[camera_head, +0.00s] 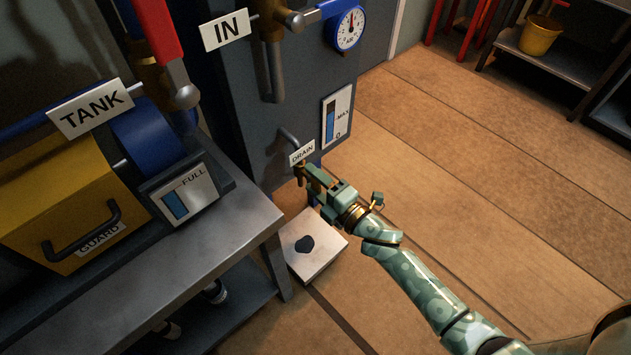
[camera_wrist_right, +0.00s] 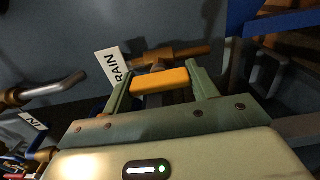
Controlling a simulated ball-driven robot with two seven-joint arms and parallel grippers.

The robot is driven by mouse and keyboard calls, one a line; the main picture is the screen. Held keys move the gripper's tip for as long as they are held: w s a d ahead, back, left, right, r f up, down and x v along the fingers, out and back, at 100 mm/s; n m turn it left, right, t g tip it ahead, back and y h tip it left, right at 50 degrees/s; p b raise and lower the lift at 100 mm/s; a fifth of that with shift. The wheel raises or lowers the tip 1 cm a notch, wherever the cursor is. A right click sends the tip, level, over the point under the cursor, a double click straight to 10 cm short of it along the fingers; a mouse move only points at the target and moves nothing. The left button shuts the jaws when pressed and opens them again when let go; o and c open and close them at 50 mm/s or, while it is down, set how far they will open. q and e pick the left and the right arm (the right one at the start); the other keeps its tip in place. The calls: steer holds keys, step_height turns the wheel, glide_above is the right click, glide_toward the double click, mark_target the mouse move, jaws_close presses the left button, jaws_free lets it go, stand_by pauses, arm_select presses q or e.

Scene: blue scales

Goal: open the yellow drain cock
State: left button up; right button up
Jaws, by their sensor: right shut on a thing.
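The yellow drain cock's handle (camera_wrist_right: 160,81) shows in the right wrist view, lying crosswise between my fingers in front of a brass fitting (camera_wrist_right: 185,53). My right gripper (camera_head: 313,177) is at the drain outlet low on the grey-blue tank wall, and it is shut on the handle. Its two fingers also show in the right wrist view (camera_wrist_right: 159,84), one at each end of the handle. In the head view the gripper hides most of the cock. The DRAIN label (camera_head: 302,153) is just above it. My left gripper is not in view.
A pale box with a dark patch (camera_head: 325,262) stands on the floor below the drain. A metal bench (camera_head: 190,265) with a yellow guard (camera_head: 60,215) is at the left. A level gauge (camera_head: 337,115) and a dial (camera_head: 349,29) are above.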

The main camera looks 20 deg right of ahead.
steer(key=shift+s+f, duration=0.1)
steer(key=shift+f, duration=0.05)
steer(key=o, duration=1)
steer(key=shift+s+d, duration=0.1)
steer(key=shift+s, duration=0.15)
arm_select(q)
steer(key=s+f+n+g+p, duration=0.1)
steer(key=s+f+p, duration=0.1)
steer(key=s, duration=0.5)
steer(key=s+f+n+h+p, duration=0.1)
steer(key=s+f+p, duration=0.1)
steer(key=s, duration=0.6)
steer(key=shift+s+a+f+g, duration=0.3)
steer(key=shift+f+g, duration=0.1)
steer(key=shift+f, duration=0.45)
arm_select(e)
steer(key=v, duration=1.5)
steer(key=shift+s, duration=0.35)
steer(key=shift+d, duration=0.1)
